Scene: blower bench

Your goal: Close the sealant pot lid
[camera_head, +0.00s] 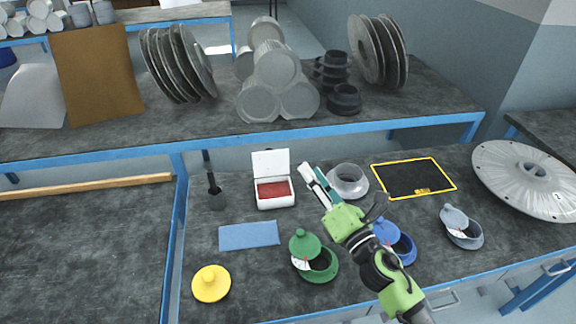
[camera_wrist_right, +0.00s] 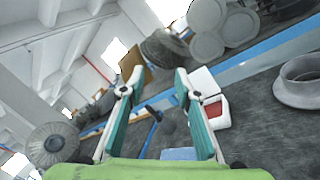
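Several lidded pots stand on the bench in the head view, and I cannot tell from their labels which is the sealant pot. The green pot (camera_head: 320,270) has its green lid (camera_head: 304,243) tilted open. The blue pot (camera_head: 404,250) and the grey pot (camera_head: 466,236) also have raised lids. A yellow round lid or pot (camera_head: 211,283) sits at front left, looking shut. My right gripper (camera_head: 313,168) is above the bench, between the white box and the grey flanged ring. In the right wrist view its fingers (camera_wrist_right: 153,84) are apart with nothing between them. My left gripper is out of view.
A white box with an open lid and red inside (camera_head: 274,193) stands near a blue cloth (camera_head: 249,235). A grey flanged ring (camera_head: 348,181), a yellow-edged black mat (camera_head: 412,166) and a large grey disc (camera_head: 528,178) lie to the right. A raised shelf (camera_head: 200,125) stands behind.

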